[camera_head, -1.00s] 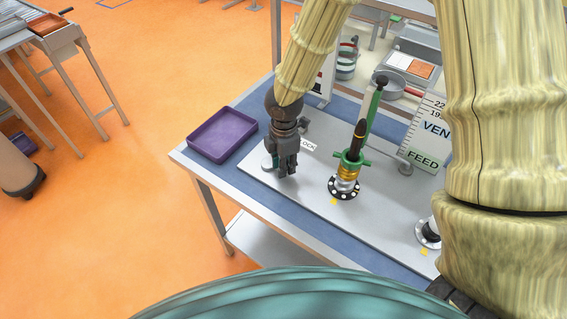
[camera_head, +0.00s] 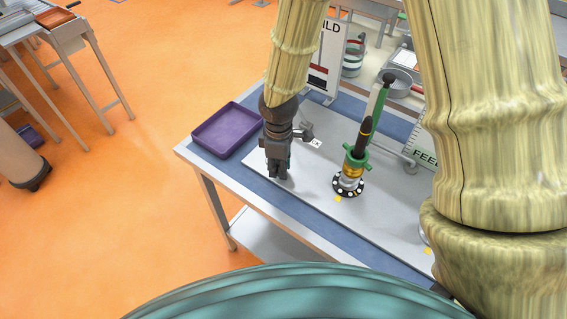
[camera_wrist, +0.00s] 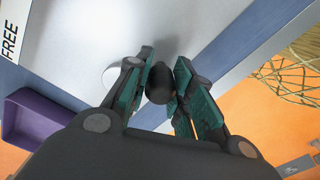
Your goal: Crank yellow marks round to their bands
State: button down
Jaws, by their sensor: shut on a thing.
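My gripper (camera_head: 278,172) is low over the left end of the grey plate (camera_head: 300,200). In the wrist view its teal-padded fingers (camera_wrist: 165,92) are shut on a dark rounded knob (camera_wrist: 158,84). What the knob is fixed to is hidden. Right of my gripper stands a green crank (camera_head: 355,164) with a black upright handle (camera_head: 364,136) and a brass neck. Under it is a black flange (camera_head: 348,188) with white dots. A yellow mark (camera_head: 338,199) lies on the plate beside the flange. Another yellow mark (camera_head: 428,251) shows farther right, its fitting mostly hidden by my arm.
A purple tray (camera_head: 226,130) sits on the table's left end. A tall green lever (camera_head: 377,98) with a black knob rises behind the crank. A white sign (camera_head: 326,60) and a grey pan (camera_head: 402,84) are behind. A white disc (camera_wrist: 112,75) is partly hidden by a finger.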

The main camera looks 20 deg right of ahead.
jog(key=a+m, duration=0.1)
jog(key=m, duration=0.3)
jog(key=a+m, duration=0.1)
jog(key=shift+w+a+m, duration=0.2)
jog(key=shift+a+m, duration=0.1)
jog(key=shift+m, duration=0.1)
jog(key=shift+w+a+m+p, duration=0.15)
jog(key=shift+w+a+m, duration=0.15)
jog(key=shift+m, duration=0.65)
jog(key=shift+w+a+m+p, duration=0.25)
jog(key=shift+a+m, duration=0.2)
jog(key=shift+m, duration=0.45)
jog(key=shift+w+a+m+p, duration=0.1)
jog(key=shift+w+a+m, duration=0.2)
jog(key=shift+m, duration=0.65)
jog(key=c, duration=1.2)
grip_release()
jog(key=shift+r, duration=0.15)
notch_tip(320, 180, up, 12)
jog(key=shift+s, duration=0.1)
